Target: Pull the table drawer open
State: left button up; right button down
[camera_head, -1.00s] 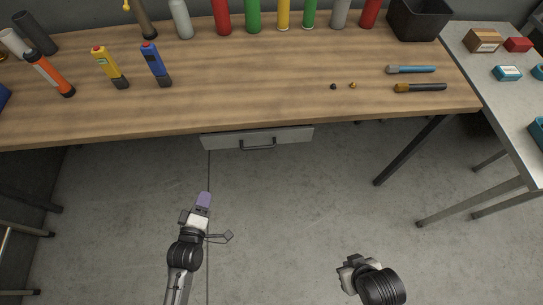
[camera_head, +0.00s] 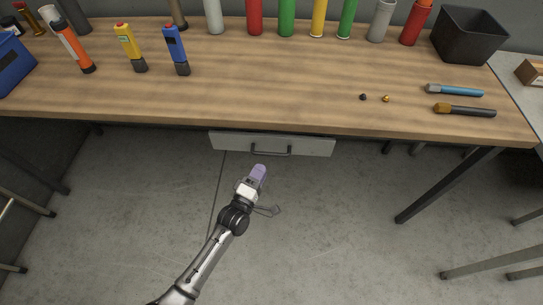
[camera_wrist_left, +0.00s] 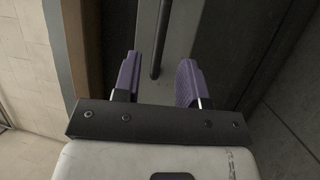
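The table drawer (camera_head: 230,143) is a grey-white front under the wooden table's (camera_head: 290,118) front edge, with a dark bar handle (camera_head: 271,153) at its middle. It looks shut. My left gripper (camera_head: 259,172) is just in front of and below the handle in the head view. In the left wrist view, the left gripper (camera_wrist_left: 158,80) has its two purple fingers spread apart. The dark handle (camera_wrist_left: 161,40) lies ahead, between the fingers' lines, with no contact visible. My right gripper is outside both current views.
A grey side table (camera_head: 518,72) is at the right. The floor (camera_head: 330,230) before the drawer is clear.

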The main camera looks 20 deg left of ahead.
aim_at(270, 155)
pick_arm(q)
jog(key=b+x, duration=0.2)
jog(key=x, duration=0.5)
jog(key=shift+w, duration=0.15)
grip_shut()
dwell(0.4)
